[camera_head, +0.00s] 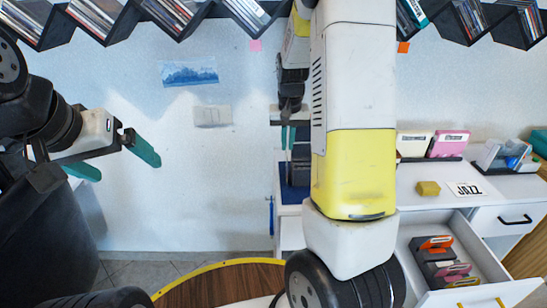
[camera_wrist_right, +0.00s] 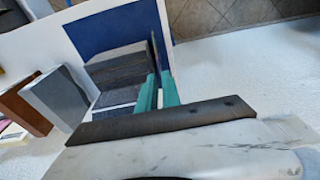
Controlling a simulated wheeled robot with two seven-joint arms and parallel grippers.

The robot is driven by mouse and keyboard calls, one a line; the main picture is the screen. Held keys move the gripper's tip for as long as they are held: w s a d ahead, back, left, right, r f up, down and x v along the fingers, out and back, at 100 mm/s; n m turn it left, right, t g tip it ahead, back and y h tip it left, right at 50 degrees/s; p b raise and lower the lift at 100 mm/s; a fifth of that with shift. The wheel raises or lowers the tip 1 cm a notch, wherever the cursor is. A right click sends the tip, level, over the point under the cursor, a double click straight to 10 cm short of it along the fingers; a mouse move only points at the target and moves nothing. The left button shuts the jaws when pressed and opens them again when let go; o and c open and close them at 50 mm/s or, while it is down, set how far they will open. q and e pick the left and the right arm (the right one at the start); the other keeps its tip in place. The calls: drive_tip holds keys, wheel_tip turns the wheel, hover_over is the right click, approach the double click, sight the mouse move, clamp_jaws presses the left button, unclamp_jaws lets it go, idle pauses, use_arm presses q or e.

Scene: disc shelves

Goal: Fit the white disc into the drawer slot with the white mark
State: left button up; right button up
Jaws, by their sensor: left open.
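The open drawer (camera_head: 482,292) at the lower right holds a dark rack (camera_head: 424,262) of slots with orange, yellow and pink pieces. I cannot make out a white mark there. My right gripper (camera_head: 288,138) is over the blue mat beside dark boxes. In the right wrist view its teal fingers (camera_wrist_right: 156,94) are close together around a thin flat thing (camera_wrist_right: 154,50), seen edge-on and dark. I cannot tell whether it is the white disc. My left gripper (camera_head: 112,160) is open and empty at the left, well away from the desk.
The desktop holds a JAZZ card (camera_head: 466,190), a yellow block (camera_head: 428,188), a pink case (camera_head: 448,145), a cream case (camera_head: 413,144) and a clear holder (camera_head: 505,155). Dark boxes (camera_wrist_right: 118,66) stand on the blue mat (camera_wrist_right: 92,35). My right arm hides the middle.

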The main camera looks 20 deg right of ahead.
drive_tip(key=f, duration=0.5)
drive_tip(key=w+f, duration=0.1)
drive_tip(key=f, duration=0.2)
drive_tip(key=shift+w, duration=0.1)
clamp_jaws()
